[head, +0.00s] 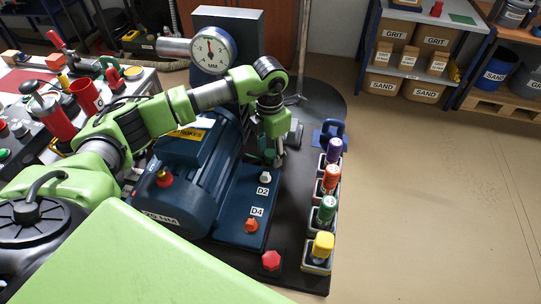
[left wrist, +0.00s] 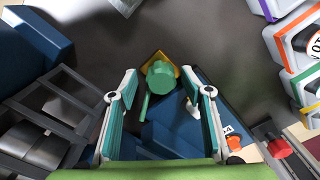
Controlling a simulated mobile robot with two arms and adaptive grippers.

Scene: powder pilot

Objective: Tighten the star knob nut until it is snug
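A red star-shaped knob (head: 271,261) sits at the near edge of the dark bench plate; a red knob (left wrist: 279,148) also shows at the right of the left wrist view. An orange knob (head: 251,225) is by the D4 label and a pale knob (head: 265,177) by D2. I cannot tell which knob the task names. My left gripper (head: 268,155) points down beside the blue motor. In the left wrist view its fingers (left wrist: 159,85) are apart, with a green round knob with a handle (left wrist: 160,78) on a yellow base seen between them. Contact is not visible. My right gripper is out of view.
The blue motor (head: 185,185) stands left of the gripper, a dial gauge (head: 212,50) behind it. Several coloured canisters, one yellow (head: 321,245), line the plate's right edge. A blue clamp-like part (head: 330,133) is behind them. Floor to the right is clear.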

